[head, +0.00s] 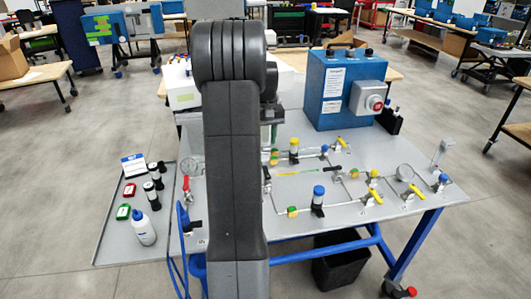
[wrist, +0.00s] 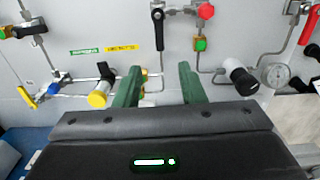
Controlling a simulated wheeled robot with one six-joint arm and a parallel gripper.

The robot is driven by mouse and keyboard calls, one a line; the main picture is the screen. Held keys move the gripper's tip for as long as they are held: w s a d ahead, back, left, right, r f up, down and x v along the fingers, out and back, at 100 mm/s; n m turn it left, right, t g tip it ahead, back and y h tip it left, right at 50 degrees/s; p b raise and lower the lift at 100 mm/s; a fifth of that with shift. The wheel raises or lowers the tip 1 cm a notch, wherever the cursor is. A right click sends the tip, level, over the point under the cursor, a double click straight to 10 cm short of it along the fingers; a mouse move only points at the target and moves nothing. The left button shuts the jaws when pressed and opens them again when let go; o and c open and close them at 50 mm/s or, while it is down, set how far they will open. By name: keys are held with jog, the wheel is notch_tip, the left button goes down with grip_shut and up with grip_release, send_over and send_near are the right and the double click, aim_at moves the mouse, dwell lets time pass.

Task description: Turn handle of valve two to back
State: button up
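I see no number on the valves, so I cannot tell which is valve two.
A yellow handle (wrist: 27,97), a red handle (wrist: 310,25) and a gauge (wrist: 276,76) flank the gripper. A yellow-capped cylinder (wrist: 99,97) and a black-and-white cylinder (wrist: 242,78) stand close by. The blue box (head: 344,88) stands at the panel's back.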

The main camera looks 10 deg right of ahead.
jog(key=shift+r, duration=1.4)
jog(key=shift+d, duration=0.1)
